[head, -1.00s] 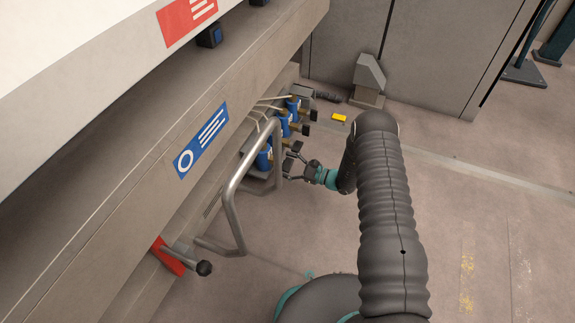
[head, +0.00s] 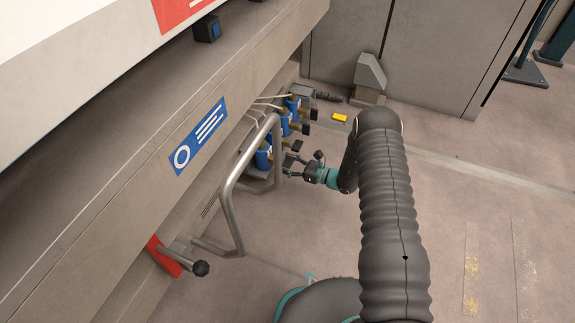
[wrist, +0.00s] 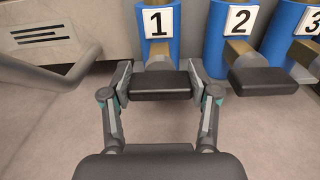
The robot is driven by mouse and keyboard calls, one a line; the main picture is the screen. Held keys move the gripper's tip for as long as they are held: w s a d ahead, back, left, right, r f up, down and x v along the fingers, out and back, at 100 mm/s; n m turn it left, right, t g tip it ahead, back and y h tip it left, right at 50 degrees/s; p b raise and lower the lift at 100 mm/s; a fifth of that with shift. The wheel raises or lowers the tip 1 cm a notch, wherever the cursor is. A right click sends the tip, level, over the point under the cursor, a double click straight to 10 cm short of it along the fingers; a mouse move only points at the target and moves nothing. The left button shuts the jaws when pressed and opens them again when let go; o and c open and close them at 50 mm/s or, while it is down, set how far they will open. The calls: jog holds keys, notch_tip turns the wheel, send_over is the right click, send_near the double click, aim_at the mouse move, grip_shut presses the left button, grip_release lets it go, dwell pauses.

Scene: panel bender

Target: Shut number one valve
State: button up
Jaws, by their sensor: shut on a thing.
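The number one valve (wrist: 158,30) is a blue cylinder with a "1" label, at the top middle of the wrist view. It is the nearest of the blue valves in the head view (head: 263,157). Its brass stem leads to a flat black handle (wrist: 160,88) that points towards my wrist. My gripper (wrist: 161,80) has one finger on each side of this handle and is shut on it. In the head view my gripper (head: 290,166) is low beside the machine, at the near end of the valve row.
A grey tube rail (head: 233,200) juts out on the near side. Open floor lies right.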

jog(key=o, duration=1.2)
jog(key=shift+c, duration=0.2)
jog(key=v, duration=1.2)
jog(key=shift+r, duration=0.1)
